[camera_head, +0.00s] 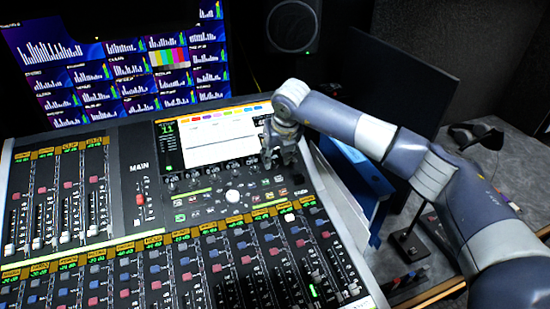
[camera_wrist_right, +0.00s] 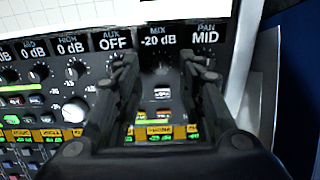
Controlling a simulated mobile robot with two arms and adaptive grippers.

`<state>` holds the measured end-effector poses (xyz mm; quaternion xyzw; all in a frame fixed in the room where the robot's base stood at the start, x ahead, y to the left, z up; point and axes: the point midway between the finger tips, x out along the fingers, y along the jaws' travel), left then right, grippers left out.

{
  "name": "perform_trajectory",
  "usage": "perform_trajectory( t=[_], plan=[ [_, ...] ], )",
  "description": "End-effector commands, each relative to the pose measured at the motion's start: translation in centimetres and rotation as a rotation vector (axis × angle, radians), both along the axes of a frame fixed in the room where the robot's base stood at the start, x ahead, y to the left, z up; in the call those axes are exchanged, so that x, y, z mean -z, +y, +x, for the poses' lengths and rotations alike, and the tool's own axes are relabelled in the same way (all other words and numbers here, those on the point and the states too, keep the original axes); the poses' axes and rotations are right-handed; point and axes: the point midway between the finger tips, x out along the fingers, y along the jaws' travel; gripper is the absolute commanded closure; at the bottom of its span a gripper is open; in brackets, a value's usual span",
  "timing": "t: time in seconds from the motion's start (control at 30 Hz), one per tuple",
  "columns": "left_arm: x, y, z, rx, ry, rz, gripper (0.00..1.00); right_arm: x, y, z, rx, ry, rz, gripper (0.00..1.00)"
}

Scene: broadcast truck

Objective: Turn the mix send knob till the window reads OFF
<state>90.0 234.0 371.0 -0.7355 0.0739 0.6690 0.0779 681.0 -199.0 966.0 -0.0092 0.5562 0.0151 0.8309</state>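The mix window (camera_wrist_right: 158,41) in the right wrist view reads "-20 dB" under the label MIX. The dark mix send knob (camera_wrist_right: 161,64) sits just below it and is hard to make out. My right gripper (camera_wrist_right: 160,58) is open, with one finger to each side of this knob and no clear contact. The fingers partly cover the neighbouring knobs. In the head view my right gripper (camera_head: 282,158) is over the right end of the knob row below the console's screen, and the knob there is hidden. My left gripper is not in view.
The AUX window (camera_wrist_right: 115,41) reads OFF and the PAN window (camera_wrist_right: 206,36) reads MID. The mixing console (camera_head: 150,210) has several faders and buttons below the knob row. A monitor wall (camera_head: 120,65) stands behind. A blue folder (camera_head: 365,175) is to the right.

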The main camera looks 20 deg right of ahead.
Motion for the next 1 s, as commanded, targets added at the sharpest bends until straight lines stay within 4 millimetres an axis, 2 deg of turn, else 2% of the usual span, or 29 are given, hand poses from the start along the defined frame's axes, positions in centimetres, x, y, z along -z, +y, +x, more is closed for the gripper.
perform_trajectory(
  t=[0.1,0.23,0.57,0.73,1.0],
  plan=[
    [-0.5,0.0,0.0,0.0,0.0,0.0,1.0,1.5,0.0,0.6,0.002,0.002,0.0,0.64],
    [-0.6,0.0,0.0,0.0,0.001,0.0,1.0,2.6,0.0,1.1,0.0,0.0,0.0,0.64],
    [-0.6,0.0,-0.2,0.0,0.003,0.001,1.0,3.0,0.0,1.2,0.0,0.0,0.0,0.64],
    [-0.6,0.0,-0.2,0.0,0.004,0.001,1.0,2.9,0.0,1.2,0.0,-0.001,0.0,1.0],
    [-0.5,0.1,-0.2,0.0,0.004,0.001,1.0,2.9,0.0,1.2,-0.005,-0.001,-0.002,1.0]
  ],
)
